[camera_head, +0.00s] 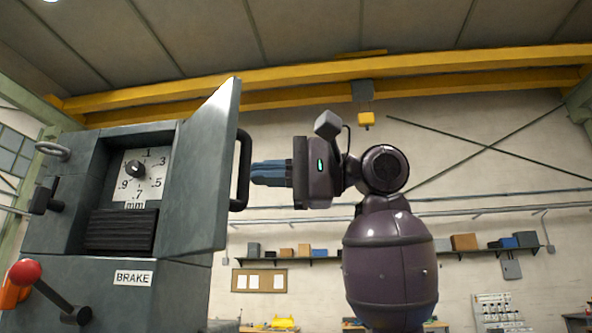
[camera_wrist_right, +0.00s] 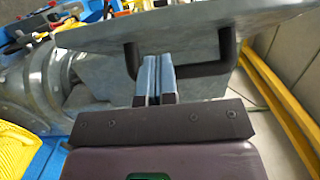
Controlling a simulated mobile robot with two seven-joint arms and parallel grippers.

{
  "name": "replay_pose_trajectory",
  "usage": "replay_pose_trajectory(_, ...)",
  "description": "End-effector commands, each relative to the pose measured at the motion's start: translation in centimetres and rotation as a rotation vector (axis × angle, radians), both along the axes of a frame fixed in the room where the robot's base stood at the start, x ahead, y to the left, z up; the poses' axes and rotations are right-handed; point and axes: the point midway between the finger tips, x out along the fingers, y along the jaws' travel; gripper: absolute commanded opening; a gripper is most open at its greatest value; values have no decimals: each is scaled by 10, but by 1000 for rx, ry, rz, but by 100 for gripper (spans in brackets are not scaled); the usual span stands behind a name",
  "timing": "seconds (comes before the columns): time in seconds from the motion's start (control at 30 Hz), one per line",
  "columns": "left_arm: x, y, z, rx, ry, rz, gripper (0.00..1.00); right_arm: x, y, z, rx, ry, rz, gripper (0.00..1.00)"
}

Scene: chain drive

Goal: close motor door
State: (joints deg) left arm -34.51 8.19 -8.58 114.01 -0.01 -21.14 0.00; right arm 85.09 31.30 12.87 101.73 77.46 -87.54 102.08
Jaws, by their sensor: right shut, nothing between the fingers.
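The motor door (camera_head: 208,170) is a grey panel standing open on the right side of a grey cabinet (camera_head: 150,290) in the head view. A black bar handle (camera_head: 243,172) is on its outer face. My right gripper (camera_head: 252,173), with blue fingers, is shut and empty, its tips at the handle's bar. In the right wrist view the shut fingers (camera_wrist_right: 155,62) overlap the black handle (camera_wrist_right: 205,69), with the grey door (camera_wrist_right: 100,80) behind. I cannot tell whether they touch the bar. My left gripper is not in view.
The open cabinet shows a dial (camera_head: 135,169) and a black ribbed block (camera_head: 122,230). Below are a BRAKE label (camera_head: 133,278) and a red-knobbed lever (camera_head: 26,272). A wall shelf (camera_head: 300,260) holds boxes behind my arm. The air right of my arm looks free.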

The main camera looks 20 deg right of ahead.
Motion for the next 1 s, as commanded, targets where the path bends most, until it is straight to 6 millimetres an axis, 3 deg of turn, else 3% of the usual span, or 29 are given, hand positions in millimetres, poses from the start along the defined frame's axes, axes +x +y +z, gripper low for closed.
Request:
replay_pose_trajectory(0.2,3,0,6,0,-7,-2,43,-7,19,0,0,0,0,0)
replay_pose_trajectory(0.77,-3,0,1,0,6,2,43,-9,25,0,0,0,-8,0)
replay_pose_trajectory(1.0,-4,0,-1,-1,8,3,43,-17,44,0,-2,-4,-78,0)
